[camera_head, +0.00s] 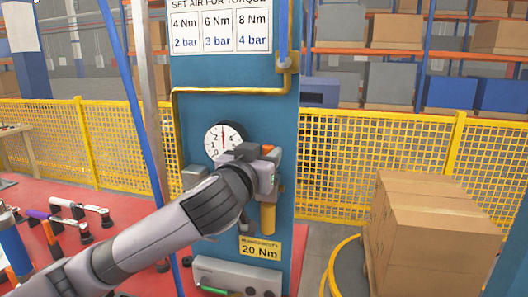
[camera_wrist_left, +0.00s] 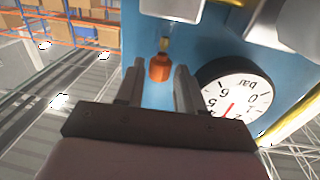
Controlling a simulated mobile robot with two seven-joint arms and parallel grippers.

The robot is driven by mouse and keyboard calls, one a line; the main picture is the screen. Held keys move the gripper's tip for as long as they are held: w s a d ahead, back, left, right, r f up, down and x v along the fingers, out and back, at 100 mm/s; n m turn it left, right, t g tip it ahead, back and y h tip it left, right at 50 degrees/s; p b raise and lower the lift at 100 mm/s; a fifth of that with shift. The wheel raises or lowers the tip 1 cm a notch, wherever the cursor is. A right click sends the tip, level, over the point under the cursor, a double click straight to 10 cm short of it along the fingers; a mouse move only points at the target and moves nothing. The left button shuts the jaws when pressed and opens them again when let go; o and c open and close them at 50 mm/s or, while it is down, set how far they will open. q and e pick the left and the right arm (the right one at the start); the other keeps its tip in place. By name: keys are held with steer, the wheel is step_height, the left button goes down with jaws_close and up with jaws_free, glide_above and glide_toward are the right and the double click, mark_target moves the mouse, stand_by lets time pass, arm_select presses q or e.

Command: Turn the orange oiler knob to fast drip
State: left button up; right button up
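The orange oiler knob (camera_wrist_left: 159,69) is small and sits on a thin brass-coloured stem in the left wrist view. A bit of orange (camera_head: 268,149), likely the same knob, shows at the tip of my left gripper in the head view. My left gripper (camera_wrist_left: 160,65) is open, with one finger on each side of the knob in the picture and a visible gap to both. I cannot tell how deep the knob sits between the fingers. My left wrist hides most of the oiler body in the head view. My right gripper is in neither view.
A pressure gauge (camera_head: 223,140) is on the blue panel (camera_head: 200,107) beside my gripper. An amber cylinder (camera_head: 268,218) hangs below my wrist. A yellow pipe (camera_head: 225,90) runs above. A red bench (camera_head: 120,250) with tools is at left; cardboard boxes (camera_head: 435,225) stand right.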

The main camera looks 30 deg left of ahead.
arm_select(q)
steer(key=shift+w, duration=0.2)
jaws_close()
steer(key=shift+y, duration=0.3)
steer(key=shift+w+d+n+g+y, duration=0.1)
steer(key=shift+n+g+y, duration=0.05)
steer(key=shift+n+y, duration=0.4)
steer(key=shift+d+n+g+y, duration=0.1)
steer(key=shift+n+g+y, duration=0.05)
steer(key=shift+n+y, duration=0.35)
steer(key=shift+n+g+y+b, duration=0.35)
steer(key=shift+n+g+y, duration=0.1)
steer(key=shift+y, duration=0.5)
